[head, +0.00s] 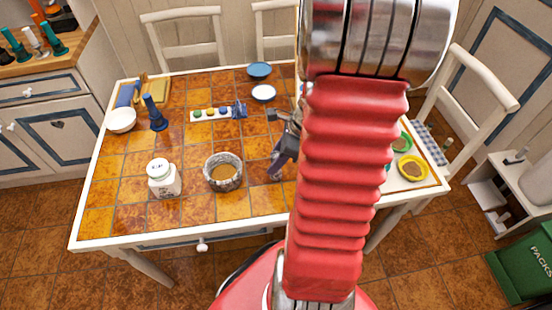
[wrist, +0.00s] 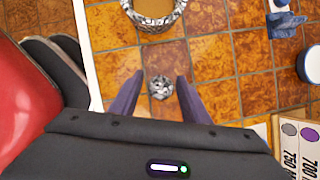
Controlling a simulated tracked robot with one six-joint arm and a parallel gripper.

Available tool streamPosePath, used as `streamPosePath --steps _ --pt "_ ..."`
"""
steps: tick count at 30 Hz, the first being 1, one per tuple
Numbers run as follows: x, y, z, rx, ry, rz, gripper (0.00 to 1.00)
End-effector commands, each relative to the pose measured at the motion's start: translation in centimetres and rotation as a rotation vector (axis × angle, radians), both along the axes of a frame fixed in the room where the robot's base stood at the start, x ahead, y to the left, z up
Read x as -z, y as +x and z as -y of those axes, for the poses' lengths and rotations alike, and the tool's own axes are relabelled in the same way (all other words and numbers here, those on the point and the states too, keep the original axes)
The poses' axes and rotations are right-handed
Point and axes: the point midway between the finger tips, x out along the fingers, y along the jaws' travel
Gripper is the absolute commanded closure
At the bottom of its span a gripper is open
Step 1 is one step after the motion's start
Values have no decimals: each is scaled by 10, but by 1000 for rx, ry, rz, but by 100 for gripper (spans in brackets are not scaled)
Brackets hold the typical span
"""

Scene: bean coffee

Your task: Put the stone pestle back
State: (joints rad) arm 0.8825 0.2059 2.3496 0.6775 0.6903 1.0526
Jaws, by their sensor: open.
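The grey mottled stone pestle (wrist: 160,87) shows end-on between my fingertips in the wrist view, with table tiles visible on both sides of it. In the head view part of the pestle (head: 275,173) shows under my gripper (head: 283,152). My gripper (wrist: 159,80) is open, its two purple fingers apart from the pestle on either side. I cannot tell how far the fingertips are above or along it. The stone mortar (head: 211,180), holding brown stuff, stands left of the pestle in the head view. Its rim (wrist: 152,27) shows at the top of the wrist view.
A white lidded jar (head: 163,180) stands left of the mortar. A white strip with coloured dots (head: 212,114), a blue stand (head: 155,115) and bowls (head: 121,120) are farther back. A labelled board (wrist: 293,145) is at the wrist view's lower right. My arm hides the table's right part.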

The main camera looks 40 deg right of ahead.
Motion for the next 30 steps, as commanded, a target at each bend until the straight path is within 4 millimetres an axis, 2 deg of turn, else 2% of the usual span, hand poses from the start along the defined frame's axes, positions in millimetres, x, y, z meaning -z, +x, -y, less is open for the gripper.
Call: streamPosePath --steps 8,24,30 --pt "-24 -7 7 0 -4 3 58" --pt "-101 -34 27 1 -4 2 58" --pt "-110 -38 29 0 -1 1 58"
